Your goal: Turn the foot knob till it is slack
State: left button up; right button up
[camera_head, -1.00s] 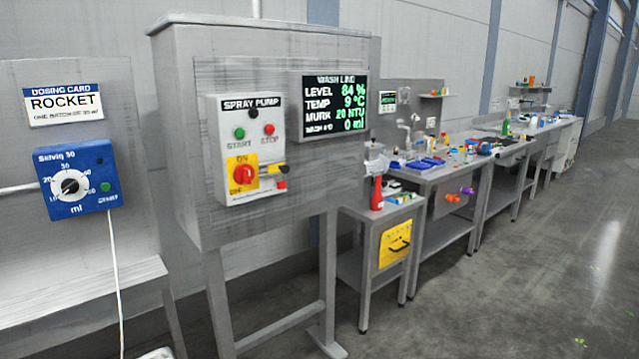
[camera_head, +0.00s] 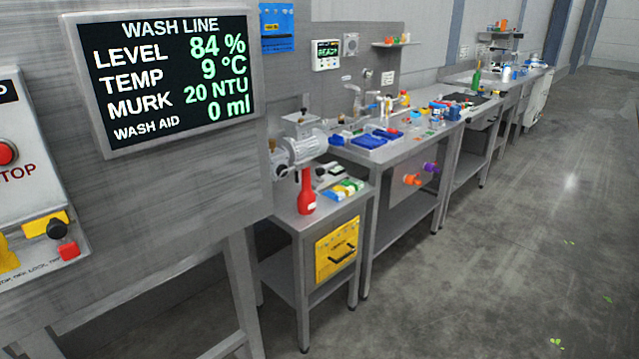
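I cannot make out which thing is the foot knob. An orange knob (camera_head: 411,180) and a purple knob (camera_head: 431,167) stick out from the front panel of a steel bench in the middle of the head view, below its worktop. Whether either is the foot knob I cannot tell. Neither of my grippers shows in the head view.
The wash line display (camera_head: 168,74) and part of the spray pump box (camera_head: 30,190) are close on the left. A small cabinet (camera_head: 318,222) carries a grey machine (camera_head: 297,148) and a red bottle (camera_head: 306,192).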

aim_at(320, 170)
jog(key=i+l+u, duration=0.1)
jog(key=u, duration=0.25)
jog(key=i+l+u, duration=0.1)
jog(key=u, duration=0.3)
jog(key=l+u, duration=0.1)
jog(key=u, duration=0.25)
jog(key=i+l+u, duration=0.3)
jog(key=l, duration=0.55)
jog(key=l+u, duration=0.3)
jog(key=l, duration=0.5)
jog(key=i+l+u, duration=0.1)
jog(key=l+u, duration=0.2)
jog(key=l, duration=0.65)
